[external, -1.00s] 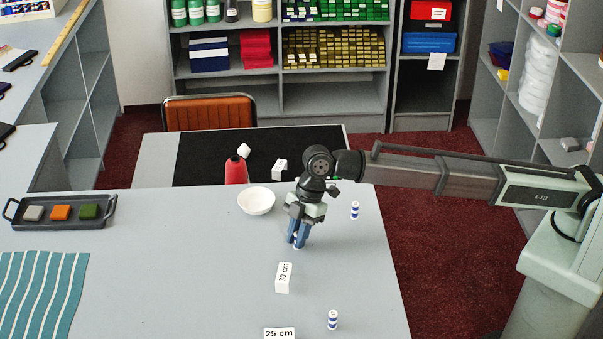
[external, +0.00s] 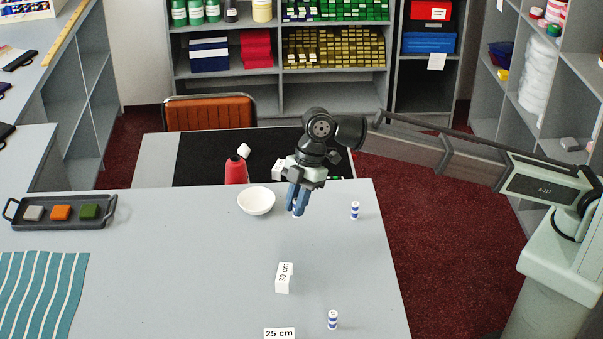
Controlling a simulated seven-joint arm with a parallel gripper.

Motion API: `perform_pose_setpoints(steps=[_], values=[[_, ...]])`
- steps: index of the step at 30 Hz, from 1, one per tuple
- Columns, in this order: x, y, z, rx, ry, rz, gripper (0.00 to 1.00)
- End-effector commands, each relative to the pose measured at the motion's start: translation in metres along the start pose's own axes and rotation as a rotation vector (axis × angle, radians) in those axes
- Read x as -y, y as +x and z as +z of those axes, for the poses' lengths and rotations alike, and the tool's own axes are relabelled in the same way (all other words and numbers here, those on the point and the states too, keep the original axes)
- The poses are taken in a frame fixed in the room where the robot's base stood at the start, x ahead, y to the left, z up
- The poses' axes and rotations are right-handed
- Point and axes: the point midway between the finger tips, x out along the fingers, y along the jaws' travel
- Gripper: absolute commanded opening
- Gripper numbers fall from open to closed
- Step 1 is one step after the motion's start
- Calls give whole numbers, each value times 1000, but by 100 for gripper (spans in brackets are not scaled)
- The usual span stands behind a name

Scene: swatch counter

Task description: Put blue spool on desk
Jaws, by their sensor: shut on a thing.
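My gripper (external: 297,212) is shut on a blue spool (external: 295,211), a small blue-and-white one mostly hidden between the fingers. It is held above the grey counter (external: 180,270), to the right of the white bowl. Two similar blue-and-white spools stand upright on the counter, one near the right edge (external: 355,211) and one at the front (external: 332,320). Behind the counter is a lower desk with a black top (external: 205,150) and a grey left end; my gripper's upper part overlaps it in the picture.
A white bowl (external: 256,202) is just left of my gripper. A red bottle (external: 236,170) stands behind it. White blocks marked 30 cm (external: 284,278) and 25 cm (external: 279,333) are in front. A dark tray (external: 60,225) and striped cloth (external: 42,290) lie left. The middle-left counter is clear.

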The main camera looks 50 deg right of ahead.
Motion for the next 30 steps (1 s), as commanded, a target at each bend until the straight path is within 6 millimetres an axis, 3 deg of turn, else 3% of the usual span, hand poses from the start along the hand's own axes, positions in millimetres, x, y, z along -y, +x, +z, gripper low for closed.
perform_pose_setpoints(steps=[5, 11, 21, 30], values=[[-38, -11, 32, 0, 54, 22, 0], [-96, -23, 92, -1, 141, 59, 0], [-186, -40, 206, 0, 292, 121, 0], [-253, -56, 317, -1, 424, 176, 0]])
